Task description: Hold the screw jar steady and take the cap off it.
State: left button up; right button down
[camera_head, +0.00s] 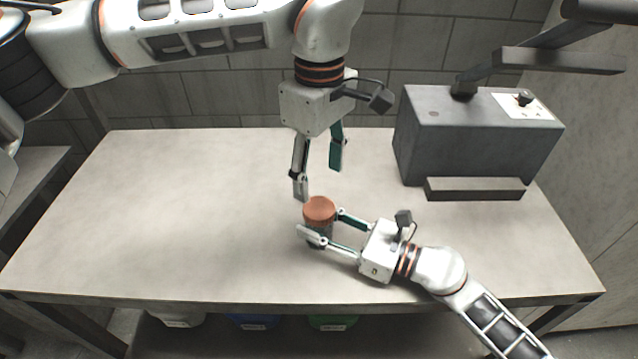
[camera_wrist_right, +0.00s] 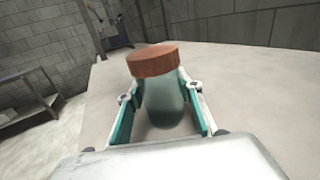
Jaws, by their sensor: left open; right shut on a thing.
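The screw jar (camera_wrist_right: 166,105) is a translucent grey-green body standing upright on the table. Its orange-brown cap (camera_head: 319,208) sits on top, and the cap also shows in the right wrist view (camera_wrist_right: 153,60). My right gripper (camera_head: 322,228) is shut on the jar body from the right, with one finger on each side below the cap. My left gripper (camera_head: 318,180) points down above and slightly behind the cap. It is open and empty, its fingers apart and clear of the cap. In the head view the right gripper's fingers hide part of the jar body.
A dark grey box-shaped machine (camera_head: 475,135) with a protruding front ledge (camera_head: 475,189) stands at the back right of the table (camera_head: 170,215). The table's left side is clear. Several bins, including a blue one (camera_head: 253,321), sit under the front edge.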

aim_at(319, 207)
pick_arm(q)
jog(key=m, duration=1.4)
jog(key=shift+m, duration=0.3)
jog(key=shift+f, duration=4)
